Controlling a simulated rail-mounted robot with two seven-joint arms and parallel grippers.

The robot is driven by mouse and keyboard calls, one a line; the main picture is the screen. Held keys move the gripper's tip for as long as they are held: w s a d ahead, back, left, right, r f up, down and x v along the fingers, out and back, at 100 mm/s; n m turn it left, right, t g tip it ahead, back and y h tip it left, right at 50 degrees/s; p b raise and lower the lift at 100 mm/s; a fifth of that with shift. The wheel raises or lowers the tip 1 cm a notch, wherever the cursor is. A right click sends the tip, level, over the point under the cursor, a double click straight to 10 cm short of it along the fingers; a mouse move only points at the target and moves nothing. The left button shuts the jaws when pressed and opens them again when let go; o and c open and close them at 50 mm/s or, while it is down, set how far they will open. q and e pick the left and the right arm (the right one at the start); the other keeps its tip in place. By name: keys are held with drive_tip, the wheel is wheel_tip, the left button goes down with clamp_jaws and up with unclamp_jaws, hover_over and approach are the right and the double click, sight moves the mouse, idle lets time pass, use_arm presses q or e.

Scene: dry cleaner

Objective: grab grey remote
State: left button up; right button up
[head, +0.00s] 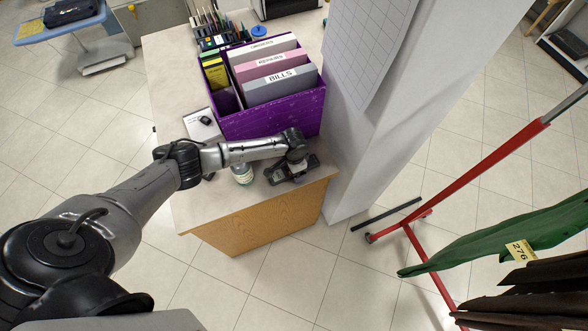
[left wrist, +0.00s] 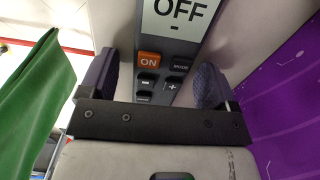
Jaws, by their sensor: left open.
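The grey remote (left wrist: 183,52) shows in the left wrist view, with a display reading "OFF", an orange ON button and dark buttons. My left gripper (left wrist: 155,82) is open, with one padded finger on each side of the remote's lower part. A gap shows between the remote and the fingers. In the head view my left gripper (head: 292,170) is at the front right of the counter (head: 225,205), and I cannot clearly make out the remote under it. The lower end of the remote is partly hidden behind the gripper body. My right gripper is not in view.
A purple file box (head: 270,118) with labelled dividers stands just behind the gripper. A small bottle (head: 243,174) stands to its left. A white pillar (head: 375,110) rises close on the right. A red rack (head: 480,170) with green and dark garments stands further right.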

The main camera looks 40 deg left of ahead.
use_arm(q)
drive_tip(key=c, duration=1.1)
